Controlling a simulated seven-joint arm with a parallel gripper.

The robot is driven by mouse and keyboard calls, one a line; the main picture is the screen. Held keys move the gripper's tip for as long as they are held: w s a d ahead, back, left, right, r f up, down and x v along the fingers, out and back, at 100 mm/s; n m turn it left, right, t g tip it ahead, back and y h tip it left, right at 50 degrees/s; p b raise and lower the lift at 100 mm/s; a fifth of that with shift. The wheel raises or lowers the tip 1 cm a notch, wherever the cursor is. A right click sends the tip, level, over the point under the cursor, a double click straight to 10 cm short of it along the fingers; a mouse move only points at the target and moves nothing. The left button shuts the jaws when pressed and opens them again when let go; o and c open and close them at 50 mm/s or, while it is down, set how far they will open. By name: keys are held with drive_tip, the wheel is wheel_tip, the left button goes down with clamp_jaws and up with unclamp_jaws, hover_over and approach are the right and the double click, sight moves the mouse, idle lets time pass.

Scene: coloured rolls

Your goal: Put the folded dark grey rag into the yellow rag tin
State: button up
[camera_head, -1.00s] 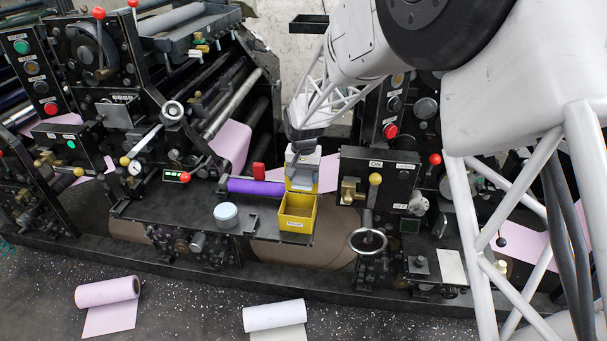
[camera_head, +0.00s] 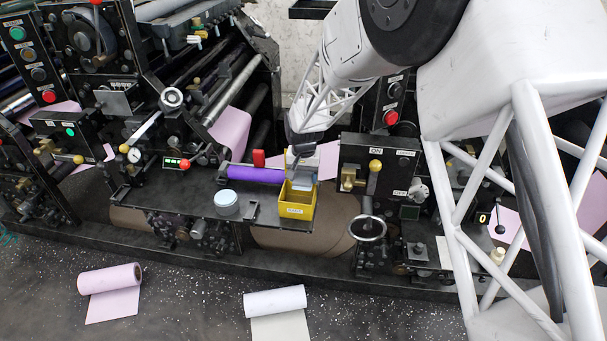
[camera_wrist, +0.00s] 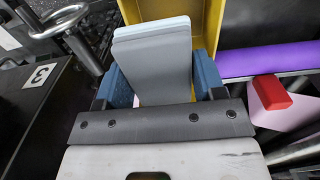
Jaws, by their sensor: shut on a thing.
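The yellow rag tin (camera_head: 296,211) stands on the black shelf of the press, open at the top. My gripper (camera_head: 302,178) is above its opening and shut on the folded rag (camera_head: 302,184), which looks light blue-grey here. In the wrist view the rag (camera_wrist: 155,65) is a flat folded slab between the blue fingertips (camera_wrist: 163,85). The yellow wall of the tin (camera_wrist: 205,25) shows behind and beside it. The rag overlaps the opening; I cannot tell whether its lower end is below the rim. The tin's floor is mostly hidden.
A purple roll (camera_head: 253,174) lies just left of the tin, with a red block (camera_head: 258,158) behind it. A round tin with a pale blue top (camera_head: 227,198) stands on the shelf to the left. A black control box (camera_head: 376,160) with knobs is close on the right.

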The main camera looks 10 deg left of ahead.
drive_tip(key=o, duration=0.9)
drive_tip(key=shift+r, duration=0.1)
drive_tip(key=shift+r, duration=3.8)
